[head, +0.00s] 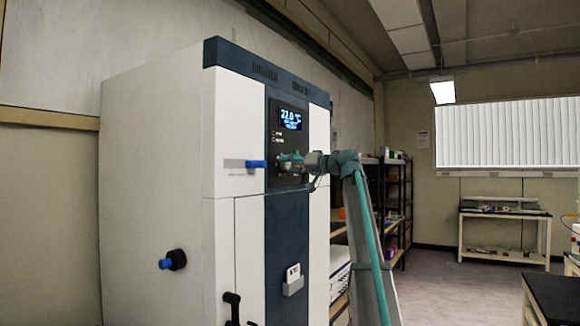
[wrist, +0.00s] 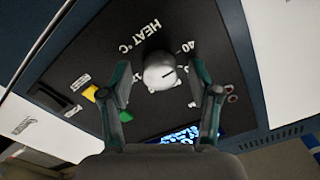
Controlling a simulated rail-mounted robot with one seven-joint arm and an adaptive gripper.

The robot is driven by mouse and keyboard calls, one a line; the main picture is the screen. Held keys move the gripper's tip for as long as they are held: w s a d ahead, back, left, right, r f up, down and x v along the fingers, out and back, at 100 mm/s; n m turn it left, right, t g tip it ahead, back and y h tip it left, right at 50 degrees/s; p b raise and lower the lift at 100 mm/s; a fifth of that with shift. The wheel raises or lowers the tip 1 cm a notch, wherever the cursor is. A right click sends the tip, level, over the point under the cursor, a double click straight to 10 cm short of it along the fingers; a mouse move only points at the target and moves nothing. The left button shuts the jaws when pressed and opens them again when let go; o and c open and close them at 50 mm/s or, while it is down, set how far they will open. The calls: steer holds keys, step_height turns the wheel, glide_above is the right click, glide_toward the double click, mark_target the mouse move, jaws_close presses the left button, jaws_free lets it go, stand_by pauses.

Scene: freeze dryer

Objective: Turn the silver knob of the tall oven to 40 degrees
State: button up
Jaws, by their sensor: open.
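The tall oven (head: 230,120) is white with a dark blue centre strip, and its lit display (head: 290,119) reads about 22.0 °C. In the wrist view the silver knob (wrist: 159,72) sits on the black panel beside the "HEAT °C" lettering. A dark mark on its face points rightward and slightly up in the picture. My gripper (wrist: 160,80) is open, with one finger on each side of the knob and visible gaps. In the head view my gripper (head: 291,160) is at the panel and hides the knob.
A yellow button (wrist: 90,92) and a black switch (wrist: 50,96) are left of the knob in the wrist view. A blue handle (head: 256,164) sticks out left of my gripper in the head view. Shelves (head: 395,200) stand behind; the floor to the right looks open.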

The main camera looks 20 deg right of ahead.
steer(key=shift+s, duration=0.1)
steer(key=v, duration=1.1)
steer(key=shift+s+d, duration=0.25)
steer(key=shift+s, duration=0.05)
